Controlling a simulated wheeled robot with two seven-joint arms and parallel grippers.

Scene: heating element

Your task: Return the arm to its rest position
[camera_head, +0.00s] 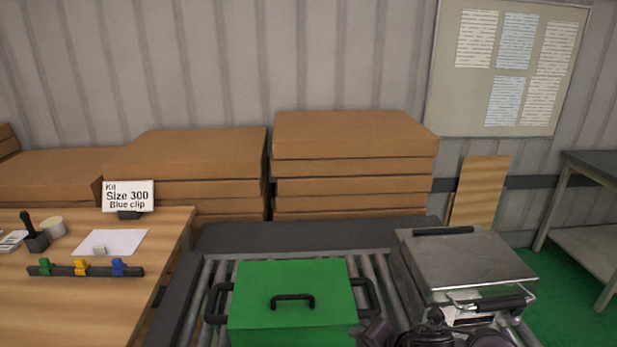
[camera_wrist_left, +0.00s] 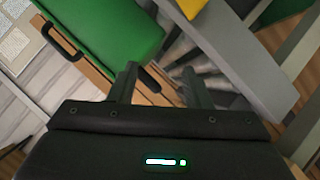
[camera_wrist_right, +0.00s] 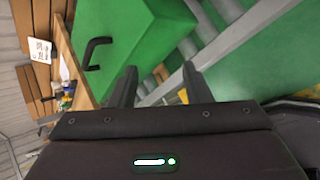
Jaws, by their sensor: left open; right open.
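My left gripper (camera_wrist_left: 160,82) is open in the left wrist view, with nothing between its fingers. My right gripper (camera_wrist_right: 159,80) is open and empty in the right wrist view. Dark parts of my arm (camera_head: 450,337) show at the bottom right of the head view, in front of the metal case; I cannot make out gripper fingers there. The left arm is not in the head view. A closed green box (camera_head: 292,285) with black handles sits on the roller conveyor (camera_head: 190,290). It also shows beyond the fingers in the left wrist view (camera_wrist_left: 115,30) and right wrist view (camera_wrist_right: 130,45).
A metal case (camera_head: 465,262) stands right of the green box. A wooden table (camera_head: 75,305) at left holds a clip rack (camera_head: 85,271), paper (camera_head: 120,241) and a sign (camera_head: 128,196) reading "Kit Size 300 Blue clip". Stacked cardboard boxes (camera_head: 350,137) stand behind.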

